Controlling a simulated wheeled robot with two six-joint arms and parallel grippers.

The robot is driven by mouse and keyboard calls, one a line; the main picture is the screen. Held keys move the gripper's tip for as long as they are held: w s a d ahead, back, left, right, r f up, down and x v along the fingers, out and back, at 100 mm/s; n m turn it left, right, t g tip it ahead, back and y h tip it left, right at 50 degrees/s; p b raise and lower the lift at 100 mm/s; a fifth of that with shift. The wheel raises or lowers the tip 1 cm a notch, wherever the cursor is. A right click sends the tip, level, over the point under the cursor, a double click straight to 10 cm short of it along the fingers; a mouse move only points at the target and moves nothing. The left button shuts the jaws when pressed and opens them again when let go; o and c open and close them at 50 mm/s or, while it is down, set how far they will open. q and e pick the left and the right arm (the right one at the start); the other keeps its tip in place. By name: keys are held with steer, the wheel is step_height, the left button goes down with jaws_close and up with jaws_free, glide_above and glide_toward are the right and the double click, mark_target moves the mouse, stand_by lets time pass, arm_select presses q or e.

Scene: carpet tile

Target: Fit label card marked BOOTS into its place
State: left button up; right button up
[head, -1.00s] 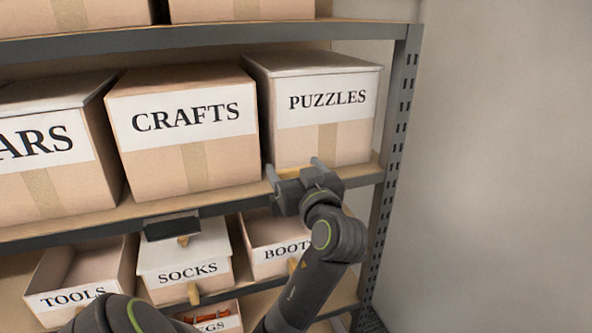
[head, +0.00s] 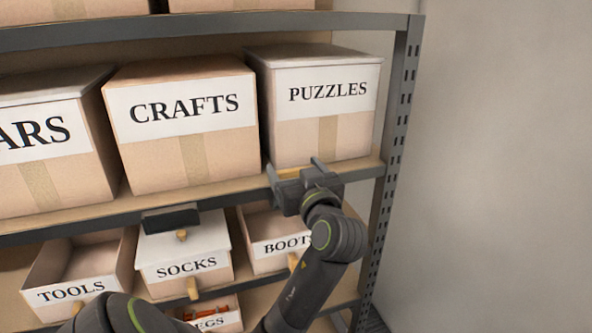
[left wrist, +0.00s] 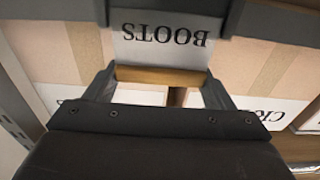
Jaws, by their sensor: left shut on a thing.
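My left gripper (head: 293,173) is at the middle shelf's front edge, below the PUZZLES box. It is shut on the wooden grip of the label card (left wrist: 165,42). In the left wrist view the card is pale, reads BOOTS upside down, and lies beyond the fingers over the dark shelf edge. The fingers clasp the grip at its ends. In the head view my wrist hides the card's face. Whether the card is seated in anything cannot be told. My right gripper is not in view.
The CRAFTS box (head: 187,155) and PUZZLES box (head: 285,145) stand behind. A dark block (head: 171,219) is on the shelf edge to the left. Lower bins read TOOLS (head: 72,291), SOCKS (head: 185,267) and BOOTS (head: 275,247), partly hidden. A slotted post (head: 393,150) stands right.

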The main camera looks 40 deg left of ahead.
arm_select(q)
steer(key=shift+f+b, duration=0.7)
steer(key=shift+f, duration=0.2)
stand_by(0.8)
steer(key=o, duration=1)
